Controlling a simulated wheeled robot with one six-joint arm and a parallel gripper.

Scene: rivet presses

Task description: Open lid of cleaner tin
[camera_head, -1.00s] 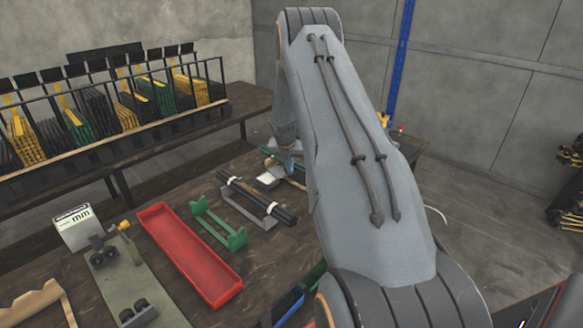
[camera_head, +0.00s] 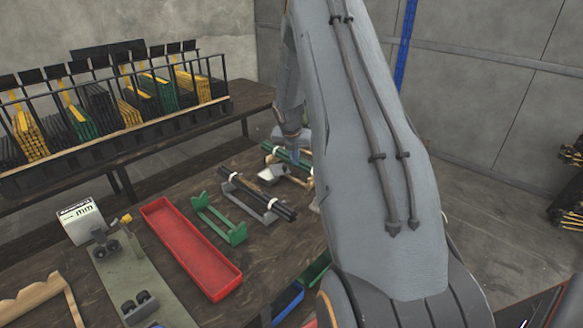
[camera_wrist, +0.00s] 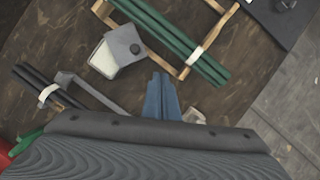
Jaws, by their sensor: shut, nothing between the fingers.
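The cleaner tin is a small grey box with a pale, cream-white face (camera_wrist: 103,60) in the wrist view. A grey flap with a dark round knob, seemingly its lid (camera_wrist: 124,42), lies at its upper right; I cannot tell how far it is open. The tin also shows on the bench in the head view (camera_head: 270,177). My gripper (camera_wrist: 160,76) has blue fingers, shut and empty, below and right of the tin in the wrist picture, apparently apart from it. In the head view my arm hides part of the gripper area.
Green rods (camera_wrist: 172,38) on a wooden rack lie close beyond the tin. Dark rods (camera_head: 258,197) on a grey holder lie on its other side. A green stand (camera_head: 218,219) and a red tray (camera_head: 191,249) are farther left on the bench.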

